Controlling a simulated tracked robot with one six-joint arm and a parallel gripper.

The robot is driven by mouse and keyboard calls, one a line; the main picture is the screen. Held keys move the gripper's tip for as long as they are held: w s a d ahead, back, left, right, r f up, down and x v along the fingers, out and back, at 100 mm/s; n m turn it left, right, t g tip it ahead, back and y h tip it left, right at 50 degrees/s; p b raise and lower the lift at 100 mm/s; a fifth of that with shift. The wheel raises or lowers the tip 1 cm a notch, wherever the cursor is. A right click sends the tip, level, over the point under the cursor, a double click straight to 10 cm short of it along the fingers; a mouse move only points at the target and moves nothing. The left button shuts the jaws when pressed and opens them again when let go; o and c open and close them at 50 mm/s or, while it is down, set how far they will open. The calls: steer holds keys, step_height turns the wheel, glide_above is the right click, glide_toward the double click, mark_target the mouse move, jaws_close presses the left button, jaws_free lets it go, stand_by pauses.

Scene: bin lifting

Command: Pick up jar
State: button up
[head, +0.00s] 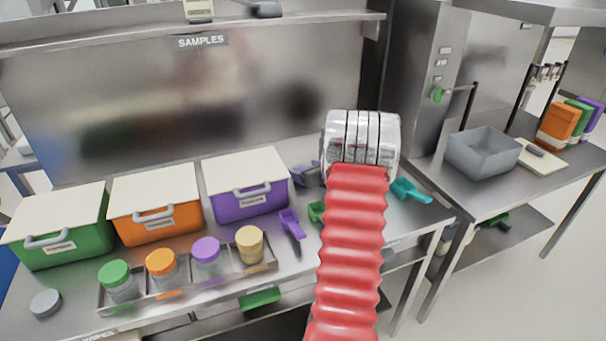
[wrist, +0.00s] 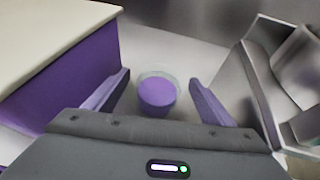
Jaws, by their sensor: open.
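In the wrist view, a round clear-walled jar (wrist: 157,94) with a purple top or contents stands on the metal surface, seen from above. My gripper (wrist: 158,98) is open, with one purple finger on each side of the jar and visible gaps to it. In the head view, my gripper (head: 306,174) shows partly, beside the purple bin's right end. I cannot make out this jar there. A green-lidded jar (head: 115,274), an orange-lidded jar (head: 161,263), a purple-lidded jar (head: 206,250) and a tan-topped jar (head: 249,243) stand in a front tray.
Lidded green (head: 62,241), orange (head: 158,222) and purple (head: 248,200) bins line the bench. The purple bin (wrist: 62,85) is close on the wrist view's left; metal parts (wrist: 255,90) stand at right. A purple scoop (head: 290,224) and teal scoop (head: 408,190) lie nearby.

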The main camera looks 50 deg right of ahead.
steer(key=shift+x, duration=2.6)
steer(key=shift+f, duration=0.1)
steer(key=c, duration=1.4)
